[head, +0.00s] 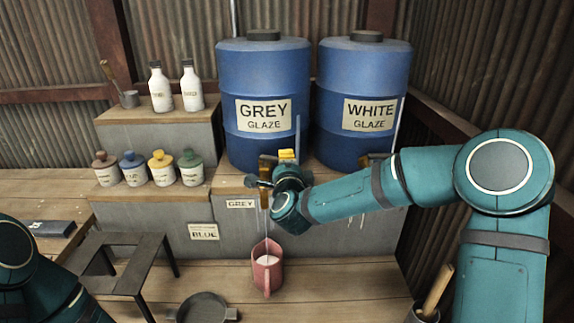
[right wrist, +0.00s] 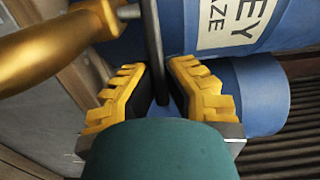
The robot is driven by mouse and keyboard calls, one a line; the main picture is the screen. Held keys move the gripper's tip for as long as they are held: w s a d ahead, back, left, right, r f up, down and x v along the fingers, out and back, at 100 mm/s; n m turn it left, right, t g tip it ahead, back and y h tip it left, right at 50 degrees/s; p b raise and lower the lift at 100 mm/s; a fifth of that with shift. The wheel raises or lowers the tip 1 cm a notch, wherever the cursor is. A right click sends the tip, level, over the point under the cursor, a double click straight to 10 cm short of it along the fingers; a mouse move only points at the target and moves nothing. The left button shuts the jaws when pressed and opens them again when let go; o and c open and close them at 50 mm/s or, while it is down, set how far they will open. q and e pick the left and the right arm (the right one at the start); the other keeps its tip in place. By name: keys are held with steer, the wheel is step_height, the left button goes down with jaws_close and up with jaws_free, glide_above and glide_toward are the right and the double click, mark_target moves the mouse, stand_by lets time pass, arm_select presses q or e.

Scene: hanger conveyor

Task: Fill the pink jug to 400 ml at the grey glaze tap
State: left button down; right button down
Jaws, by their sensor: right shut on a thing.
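The pink jug (head: 267,279) stands upright on the lower bench below the grey glaze tap, with pale liquid inside. A thin pale stream seems to run from the tap down into it. Level marks are too small to read. The grey glaze barrel (head: 263,78) stands above on the shelf. My right gripper (head: 287,156) is at its tap. In the right wrist view the yellow fingers (right wrist: 155,85) are shut on the dark tap lever (right wrist: 153,45), beside the brass tap body (right wrist: 62,48). My left arm shows at the lower left, but its gripper is out of view.
The white glaze barrel (head: 364,88) stands to the right. A dark stand (head: 122,262) and a round dark pan (head: 203,307) are left of the jug. Several small lidded jars (head: 161,168) and two white bottles (head: 191,86) sit on the stepped shelves. A pot with a wooden handle (head: 437,290) is at the lower right.

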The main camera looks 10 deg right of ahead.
steer(key=shift+r, duration=0.1)
steer(key=c, duration=1)
jaws_free()
steer(key=s, duration=0.4)
steer(key=s+a, duration=0.1)
steer(key=s, duration=0.3)
steer(key=s+a, duration=0.1)
steer(key=s, duration=0.2)
steer(key=shift+s, duration=0.4)
